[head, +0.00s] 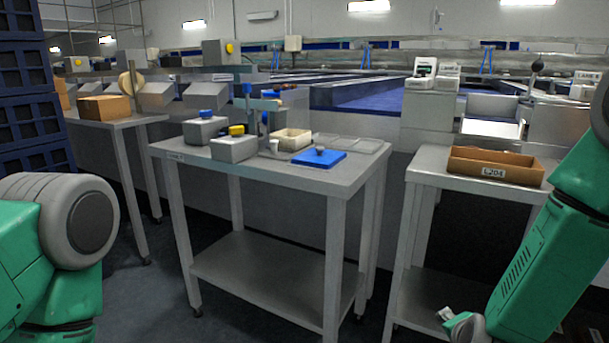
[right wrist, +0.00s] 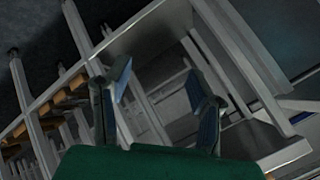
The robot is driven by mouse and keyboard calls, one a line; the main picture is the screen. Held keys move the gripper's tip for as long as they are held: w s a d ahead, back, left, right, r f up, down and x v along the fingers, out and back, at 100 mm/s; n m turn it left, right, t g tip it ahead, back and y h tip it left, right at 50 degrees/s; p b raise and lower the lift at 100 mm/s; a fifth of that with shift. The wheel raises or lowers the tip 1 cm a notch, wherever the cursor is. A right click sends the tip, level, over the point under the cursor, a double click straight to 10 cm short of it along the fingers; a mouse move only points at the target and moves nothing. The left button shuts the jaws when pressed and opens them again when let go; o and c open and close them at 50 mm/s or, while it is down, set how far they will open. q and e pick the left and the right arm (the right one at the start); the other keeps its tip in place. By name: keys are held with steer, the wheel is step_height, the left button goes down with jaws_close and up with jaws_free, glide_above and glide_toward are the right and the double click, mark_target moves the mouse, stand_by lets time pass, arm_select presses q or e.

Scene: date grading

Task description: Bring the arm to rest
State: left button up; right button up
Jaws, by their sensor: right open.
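My right arm (head: 550,255) comes in at the right of the head view and hangs down beside the right steel table. My right gripper shows in the right wrist view (right wrist: 160,100), its two fingers apart with nothing between them. In the head view only a small part near the arm's lower end shows, at the bottom edge. My left arm (head: 60,250) shows at the lower left of the head view. The left gripper is out of the picture.
A steel table (head: 290,182) stands in the middle, holding grey boxes, a blue pad (head: 318,159) and a cream tray (head: 291,140). The right steel table (head: 425,165) bears a cardboard tray (head: 495,152) marked L204. Dark blue crates (head: 28,120) are stacked at the left.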

steer(key=s+a+f+n+g+y, duration=0.1)
steer(key=s+f+n+g, duration=0.3)
steer(key=s, duration=0.7)
steer(key=s+a+f+n+g+y, duration=0.1)
steer(key=s+f+n+g, duration=0.1)
steer(key=s+f+n, duration=0.65)
steer(key=s+a+f+n+g+y, duration=0.1)
steer(key=s+f+n+g, duration=0.1)
steer(key=s, duration=1.1)
arm_select(q)
step_height(320, 180, up, 13)
steer(key=p, duration=1.2)
steer(key=shift+p, duration=0.35)
arm_select(e)
step_height(320, 180, up, 12)
steer(key=d, duration=0.1)
steer(key=shift+w+r, duration=0.15)
steer(key=shift+w, duration=0.15)
arm_select(q)
steer(key=shift+a+f, duration=0.2)
steer(key=shift+a, duration=0.15)
arm_select(e)
steer(key=shift+w+a+r, duration=0.1)
steer(key=shift+a, duration=0.1)
arm_select(q)
steer(key=shift+d, duration=0.25)
arm_select(e)
steer(key=shift+d, duration=0.2)
arm_select(q)
steer(key=shift+r, duration=0.1)
